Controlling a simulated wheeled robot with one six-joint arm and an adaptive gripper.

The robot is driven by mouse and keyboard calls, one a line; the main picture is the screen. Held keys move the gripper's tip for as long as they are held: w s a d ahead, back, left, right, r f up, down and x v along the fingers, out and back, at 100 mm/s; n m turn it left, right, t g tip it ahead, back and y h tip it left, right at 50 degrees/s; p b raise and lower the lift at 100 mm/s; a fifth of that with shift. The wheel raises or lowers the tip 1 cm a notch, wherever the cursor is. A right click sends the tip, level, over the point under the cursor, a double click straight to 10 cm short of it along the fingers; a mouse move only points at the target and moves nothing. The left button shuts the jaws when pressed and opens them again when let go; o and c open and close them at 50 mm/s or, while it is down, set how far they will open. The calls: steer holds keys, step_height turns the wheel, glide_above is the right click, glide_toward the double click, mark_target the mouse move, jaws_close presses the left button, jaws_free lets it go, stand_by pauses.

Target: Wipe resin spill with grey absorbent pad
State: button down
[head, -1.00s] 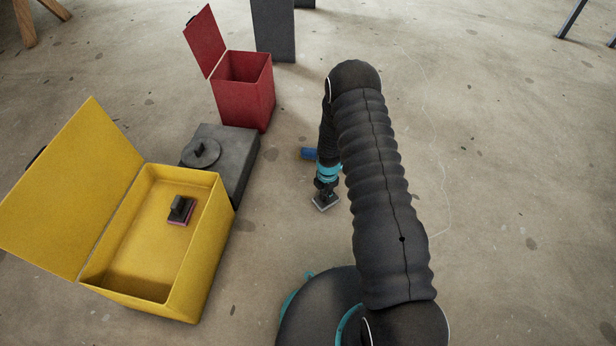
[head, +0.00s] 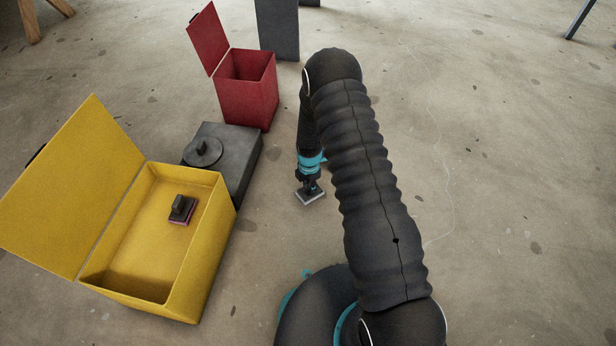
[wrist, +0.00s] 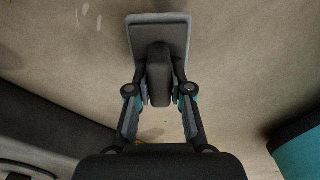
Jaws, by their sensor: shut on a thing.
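My gripper (head: 309,186) is shut on the dark handle of the grey absorbent pad (head: 311,197), low over the floor right of the dark grey box. In the wrist view the fingers (wrist: 159,88) close on both sides of the handle, and the flat grey pad (wrist: 158,22) extends beyond them. I cannot tell whether the pad touches the floor. A faint, thin curved line (head: 448,180) on the floor right of my arm may be the edge of a clear spill; I cannot tell. My arm hides part of the floor.
An open yellow box (head: 196,285) holds a dark-handled block with a pink underside (head: 181,212). A dark grey box (head: 239,150) with a round lid and an open red bin (head: 250,105) stand behind it. The floor on the right is clear.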

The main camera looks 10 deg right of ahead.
steer(key=shift+r+p, duration=1)
steer(key=shift+r, duration=1.5)
